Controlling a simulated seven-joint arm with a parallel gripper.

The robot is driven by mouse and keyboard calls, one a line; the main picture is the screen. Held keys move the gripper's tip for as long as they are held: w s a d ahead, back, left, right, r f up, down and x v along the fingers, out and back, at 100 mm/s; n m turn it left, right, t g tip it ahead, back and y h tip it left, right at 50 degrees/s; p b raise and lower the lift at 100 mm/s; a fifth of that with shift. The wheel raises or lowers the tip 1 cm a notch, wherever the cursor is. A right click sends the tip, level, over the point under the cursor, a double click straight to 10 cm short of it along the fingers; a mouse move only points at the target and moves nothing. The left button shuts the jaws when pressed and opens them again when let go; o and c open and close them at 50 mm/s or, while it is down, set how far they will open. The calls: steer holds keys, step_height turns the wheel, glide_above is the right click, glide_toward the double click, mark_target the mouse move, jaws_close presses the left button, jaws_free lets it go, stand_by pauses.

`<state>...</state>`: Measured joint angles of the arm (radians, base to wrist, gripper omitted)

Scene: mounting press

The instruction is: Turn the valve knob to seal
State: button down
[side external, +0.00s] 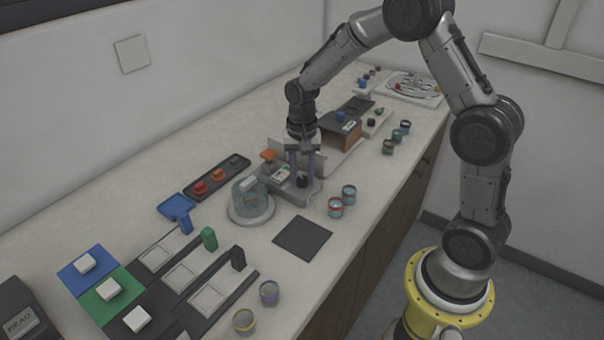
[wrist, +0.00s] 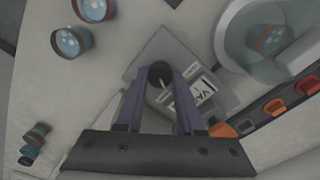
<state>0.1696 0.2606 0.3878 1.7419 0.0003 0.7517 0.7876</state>
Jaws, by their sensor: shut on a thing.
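The black valve knob (wrist: 160,71) sits on the grey press base (wrist: 150,48), and a pale line shows on it in the wrist view. A white label starting "VA" (wrist: 203,90) is beside it. In the side view the knob (side external: 302,181) shows low between my fingers. My gripper (wrist: 160,78) points down with its two purple fingers on either side of the knob, shut on it. In the side view my gripper (side external: 302,178) is over the front part of the press base (side external: 297,194). The knob's exact setting is hard to read.
A clear dome on a round base (side external: 250,200) stands close to the left of the press. Two small cups (side external: 335,207) (side external: 348,193) stand to its right. An orange part (side external: 268,156) rises behind. A dark square mat (side external: 303,238) lies in front.

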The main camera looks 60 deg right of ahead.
mark_target(302, 178)
steer(key=shift+m, duration=1)
steer(key=c, duration=0.5)
jaws_free()
step_height(302, 178, up, 14)
steer(key=shift+f, duration=0.1)
